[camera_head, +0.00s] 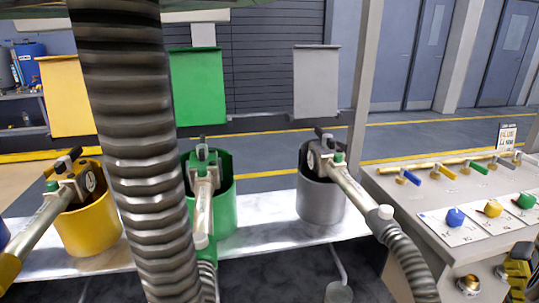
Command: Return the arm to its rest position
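I cannot make out my arm or my gripper in the head view. A dark and yellow part (517,272) is cut off at the lower right edge, and I cannot tell what it belongs to. A yellow holder (90,228), a green holder (225,195) and a grey holder (321,202) stand in a row on a pale bench (270,222). Each has a metal filling nozzle resting in it: one in the yellow (55,200), one in the green (203,190), one in the grey (352,190).
A thick ribbed hose (130,130) hangs close in front and hides part of the view. A control panel (420,195) with coloured levers and blue, yellow and green knobs stands at the right. A grey post (366,70) rises behind. Open floor lies beyond the bench.

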